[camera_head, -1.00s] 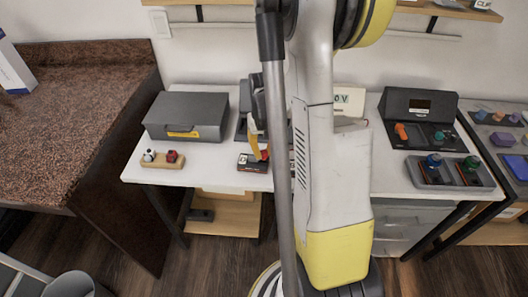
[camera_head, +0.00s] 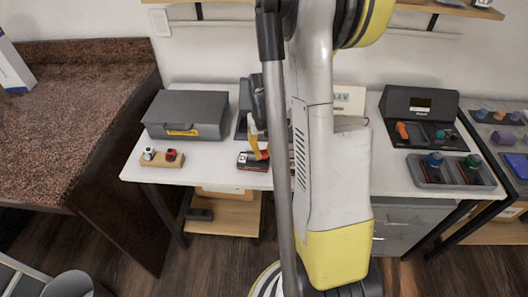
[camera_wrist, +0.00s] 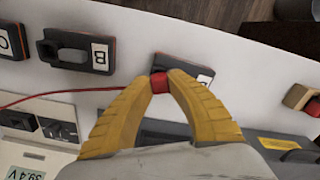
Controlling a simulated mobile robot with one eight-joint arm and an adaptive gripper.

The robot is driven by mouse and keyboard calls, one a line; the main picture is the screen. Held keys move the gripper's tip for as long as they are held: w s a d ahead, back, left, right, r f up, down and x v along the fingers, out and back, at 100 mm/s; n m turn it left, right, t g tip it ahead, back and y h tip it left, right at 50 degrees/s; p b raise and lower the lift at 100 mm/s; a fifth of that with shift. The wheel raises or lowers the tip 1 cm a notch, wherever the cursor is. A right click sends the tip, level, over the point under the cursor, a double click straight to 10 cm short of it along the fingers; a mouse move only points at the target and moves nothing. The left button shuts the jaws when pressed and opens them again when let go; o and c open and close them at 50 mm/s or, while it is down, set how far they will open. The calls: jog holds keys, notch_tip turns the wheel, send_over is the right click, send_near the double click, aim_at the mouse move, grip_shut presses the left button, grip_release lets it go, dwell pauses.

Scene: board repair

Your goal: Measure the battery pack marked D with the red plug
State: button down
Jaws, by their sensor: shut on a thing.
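My gripper (camera_wrist: 160,78) is shut on the red plug (camera_wrist: 159,84), with a yellow finger on each side. It also shows in the head view (camera_head: 259,146), partly behind my arm. The plug's tip meets the near edge of a dark battery pack (camera_wrist: 178,65); how deep it sits is hidden. This pack's white label is partly covered by a finger, so its letter is unreadable. The pack also shows at the table's front edge in the head view (camera_head: 252,163). A red cable (camera_wrist: 60,94) runs from the plug area toward the meter (camera_wrist: 35,160), which reads about 39.4 V.
A pack marked B (camera_wrist: 75,52) and one marked C (camera_wrist: 8,40) lie to the left in the wrist view. A grey case (camera_head: 186,115) and a wooden holder (camera_head: 161,161) with small pieces stand left of the pack.

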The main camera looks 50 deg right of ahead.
jog(key=c, duration=1)
grip_release()
jog(key=shift+r, duration=0.15)
jog(key=shift+r+p, duration=1.1)
jog(key=shift+r, duration=0.25)
jog(key=shift+r, duration=0.1)
jog(key=shift+r+p, duration=2.15)
jog(key=shift+r, duration=0.75)
